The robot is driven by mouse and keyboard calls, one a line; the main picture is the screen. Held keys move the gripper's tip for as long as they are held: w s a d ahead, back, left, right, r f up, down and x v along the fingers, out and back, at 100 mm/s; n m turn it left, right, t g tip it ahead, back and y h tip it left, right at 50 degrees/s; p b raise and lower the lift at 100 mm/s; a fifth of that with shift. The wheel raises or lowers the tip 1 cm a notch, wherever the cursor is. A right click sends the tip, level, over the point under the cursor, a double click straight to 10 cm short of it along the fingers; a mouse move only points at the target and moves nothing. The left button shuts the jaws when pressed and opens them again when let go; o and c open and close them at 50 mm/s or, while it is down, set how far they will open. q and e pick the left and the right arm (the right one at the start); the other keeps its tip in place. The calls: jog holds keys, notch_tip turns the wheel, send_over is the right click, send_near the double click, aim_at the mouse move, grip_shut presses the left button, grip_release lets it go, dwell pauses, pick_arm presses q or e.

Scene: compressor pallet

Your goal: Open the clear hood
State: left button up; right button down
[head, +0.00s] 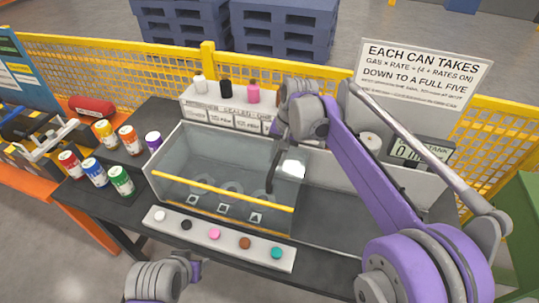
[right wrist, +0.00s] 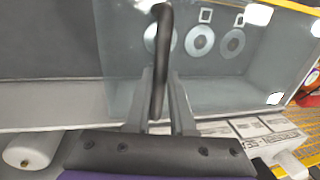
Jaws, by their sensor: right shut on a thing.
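The clear hood (head: 185,160) sits over the grey tray on the bench, and it appears to be down. Pale round discs show dimly through it. A yellow bar (head: 222,190) runs along its front. A dark curved handle (head: 271,178) stands at its right end. My right gripper (head: 281,155) reaches down to this handle from above. In the right wrist view, the fingers of my right gripper (right wrist: 160,105) are shut on the black handle (right wrist: 160,35), with the clear pane (right wrist: 120,50) behind it. My left gripper is not visible; only part of my left arm shows at the bottom.
Several coloured cans, including a green one (head: 121,181), stand left of the hood. A strip of coloured buttons (head: 218,238) lies in front. A sealer box (head: 232,115) with bottles stands behind. A sign (head: 420,75) and yellow fence (head: 110,58) are at the back.

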jog(key=s+d, duration=0.4)
jog(key=d, duration=0.9)
jog(key=s+d, duration=0.4)
jog(key=d, duration=0.9)
jog(key=s+d, duration=0.4)
jog(key=d, duration=0.9)
jog(key=shift+s+b, duration=0.4)
jog(key=shift+d, duration=0.1)
jog(key=c, duration=0.8)
grip_release()
jog(key=shift+o, duration=0.2)
notch_tip(320, 180, up, 11)
jog(key=d, duration=0.2)
jog(key=shift+s+f+p, duration=0.2)
jog(key=shift+s+p, duration=0.1)
jog(key=shift+p, duration=0.05)
jog(key=s+a+f+n+t, duration=0.1)
jog(key=s+a+f, duration=0.3)
jog(key=a+f, duration=0.2)
jog(key=s+a+f+n+t+h, duration=0.1)
jog(key=s+a+f, duration=0.4)
jog(key=a, duration=0.6)
jog(key=s+a+f+n+t+h, duration=0.1)
jog(key=s+a+f+t, duration=0.2)
jog(key=a+f, duration=0.5)
jog(key=shift+s+a+n, duration=0.3)
jog(key=shift+s+a, duration=0.45)
jog(key=shift+s, duration=0.15)
